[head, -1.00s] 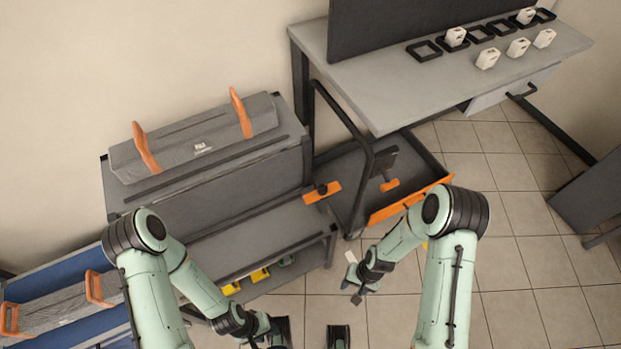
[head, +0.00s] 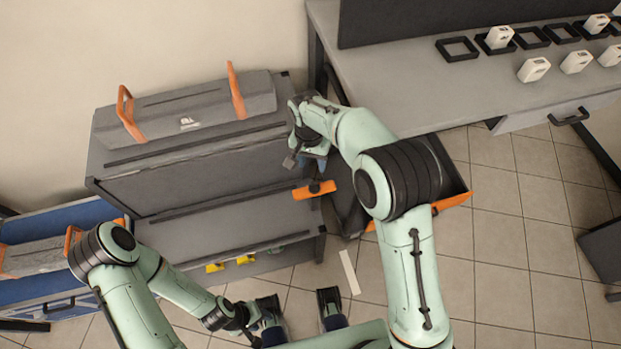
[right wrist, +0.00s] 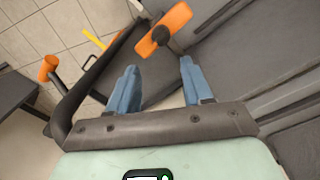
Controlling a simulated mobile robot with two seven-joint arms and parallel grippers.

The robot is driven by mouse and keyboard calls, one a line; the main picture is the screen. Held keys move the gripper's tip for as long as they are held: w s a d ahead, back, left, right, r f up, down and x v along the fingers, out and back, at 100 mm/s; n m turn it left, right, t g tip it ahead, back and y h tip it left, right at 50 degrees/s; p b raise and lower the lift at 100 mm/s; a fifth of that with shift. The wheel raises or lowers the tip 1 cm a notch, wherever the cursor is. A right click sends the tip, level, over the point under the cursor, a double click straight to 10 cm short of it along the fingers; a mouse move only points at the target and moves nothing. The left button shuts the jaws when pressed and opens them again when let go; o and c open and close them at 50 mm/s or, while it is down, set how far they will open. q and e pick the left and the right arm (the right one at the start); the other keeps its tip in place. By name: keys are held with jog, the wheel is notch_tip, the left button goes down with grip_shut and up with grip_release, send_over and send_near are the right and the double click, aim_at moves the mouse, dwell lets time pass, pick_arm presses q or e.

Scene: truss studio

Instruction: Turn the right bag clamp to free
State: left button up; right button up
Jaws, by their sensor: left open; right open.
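An orange bar handle (head: 314,190) on a dark round hub, looking like a bag clamp, sits beside the grey shelf unit's right end. In the right wrist view the bar (right wrist: 163,30) lies slanted just beyond the gap between my fingertips. My right gripper (head: 311,163) is open and empty, just above the bar in the head view, its blue fingers (right wrist: 157,72) apart. I see no contact. A second orange handle is hidden behind my right arm in the head view; I cannot tell which is the right clamp. My left gripper (head: 248,328) is low, far from the clamp.
The grey shelf unit (head: 190,190) carries a grey case (head: 180,110) with orange handles. A dark cart with an orange edge (head: 450,201) stands partly behind my right arm. A grey table (head: 440,90) stands at upper right.

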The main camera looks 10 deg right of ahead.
aim_at(314, 184)
jog(key=f, duration=0.4)
jog(key=f+b, duration=0.1)
jog(key=f, duration=0.8)
jog(key=shift+s+d, duration=0.15)
jog(key=shift+d, duration=0.1)
grip_shut()
